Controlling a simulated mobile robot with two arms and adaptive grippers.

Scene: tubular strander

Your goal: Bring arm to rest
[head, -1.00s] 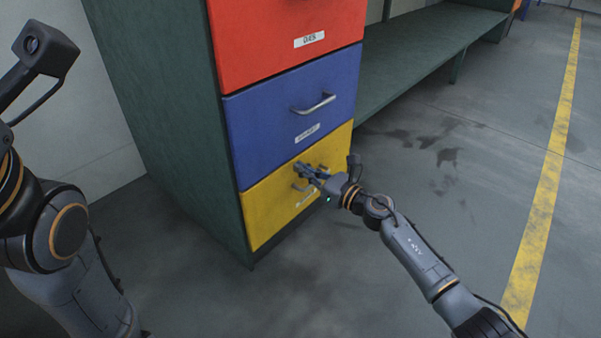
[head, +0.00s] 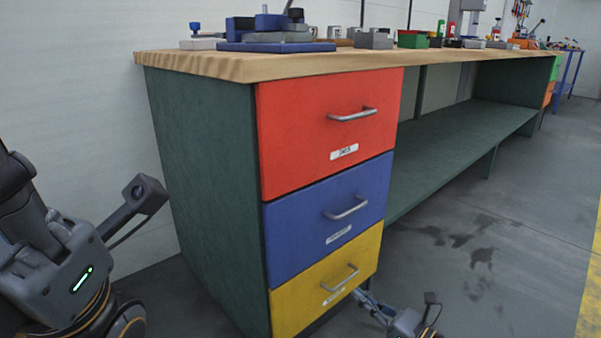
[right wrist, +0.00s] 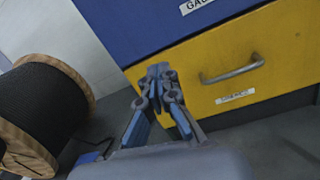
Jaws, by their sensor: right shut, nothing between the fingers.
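My right gripper (head: 366,298) is low at the bottom right of the yellow drawer (head: 318,290) in the head view. In the right wrist view the right gripper (right wrist: 158,82) is shut and empty, in front of the yellow drawer's face and left of its handle (right wrist: 232,72). It is apart from the handle. My left arm shows at the left edge of the head view; its fingers are not in view. The red (head: 325,130), blue (head: 325,215) and yellow drawers all look closed.
A workbench (head: 250,68) with a wooden top carries several tools and blocks. A green lower shelf (head: 460,150) runs to the right. A cable drum (right wrist: 45,110) stands left in the right wrist view. The floor (head: 510,260) to the right is clear.

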